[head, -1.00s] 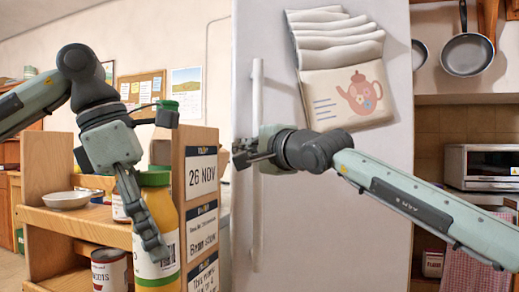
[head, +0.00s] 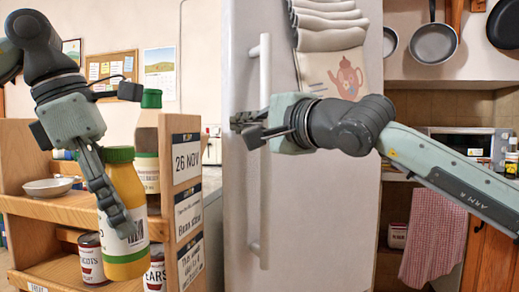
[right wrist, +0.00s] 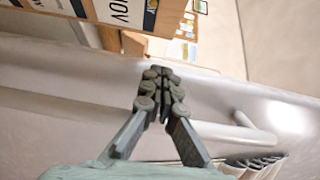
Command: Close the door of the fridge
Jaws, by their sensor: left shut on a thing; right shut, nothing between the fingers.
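The white fridge door (head: 325,190) fills the middle of the head view, with a long white vertical handle (head: 265,200) near its left edge. I cannot tell how far the door stands open. My right gripper (head: 240,122) is shut and empty, in front of the upper part of the handle. In the right wrist view its closed fingertips (right wrist: 160,75) lie across the view of the white handle bar (right wrist: 225,132); contact is unclear. My left gripper (head: 122,225) is shut on a yellow bottle (head: 127,260) with a green cap, held upright by the wooden rack.
The wooden rack (head: 55,208), left of the fridge, holds a pale bowl (head: 50,186), another green-capped bottle (head: 148,165) and cans (head: 92,258). Cloth or paper with a teapot print (head: 345,75) is on the door. A checked towel (head: 432,230) and hanging pans (head: 433,42) are at right.

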